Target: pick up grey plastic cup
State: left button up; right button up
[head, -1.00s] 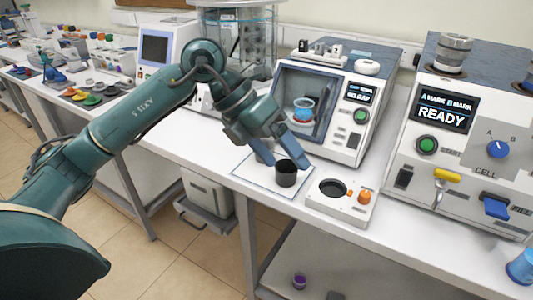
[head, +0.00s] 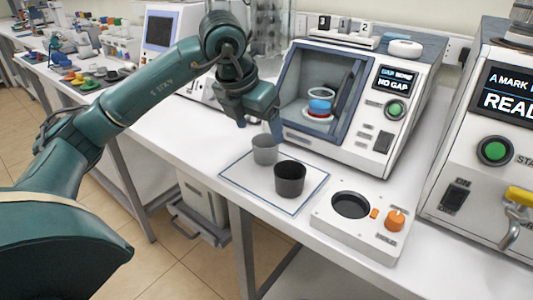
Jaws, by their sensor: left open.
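A light grey cup (head: 265,151) stands upright on a white mat with a dark outline (head: 243,178) on the bench. A darker grey cup with a black inside (head: 289,181) stands close in front of it and to its right, on the same mat. Which of the two is plastic I cannot tell. My left gripper (head: 258,125) is open and empty, pointing down just above and behind the light grey cup. One blue finger comes down near that cup's far right rim; whether it touches is unclear. My right gripper is out of view.
A white machine with an open chamber (head: 345,100) stands right behind the mat. A white box with a round hole and orange knob (head: 366,222) sits to the right. The bench's front edge is close to the mat. Bare bench lies left of the mat.

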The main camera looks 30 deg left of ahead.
aim_at(266, 145)
pick_arm(q)
jog(key=x, duration=0.7)
jog(key=shift+f, duration=0.15)
jog(key=shift+c, duration=0.5)
jog(key=c, duration=1)
jog(key=shift+o, duration=0.2)
